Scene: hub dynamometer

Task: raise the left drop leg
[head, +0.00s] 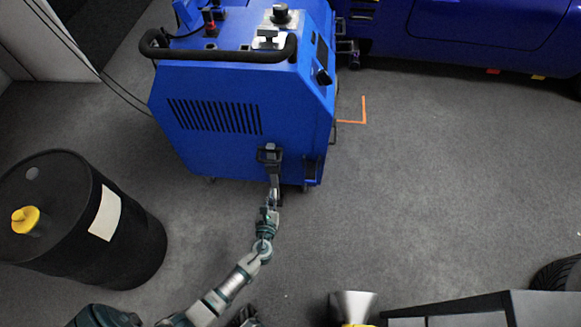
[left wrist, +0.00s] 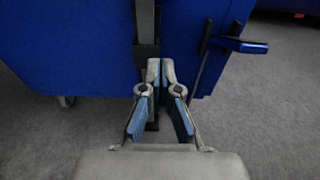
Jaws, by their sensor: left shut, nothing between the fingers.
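The blue hub dynamometer (head: 215,150) stands at the upper centre of the head view. A black bracket (head: 269,153) is fixed low on its near face, with a dark drop leg (head: 281,198) below it, partly hidden by my gripper. In the left wrist view the dark upright leg (left wrist: 147,50) runs down the blue panel behind my fingertips. My left gripper (head: 273,188) is shut and empty, its fingertips (left wrist: 160,66) together just in front of the leg. I cannot tell whether they touch it.
A black drum (head: 130,235) with a yellow cap stands at left. A blue vehicle (head: 460,35) is at the back right. A metal funnel (head: 353,304) and a dark cart edge (head: 450,308) are at the bottom right.

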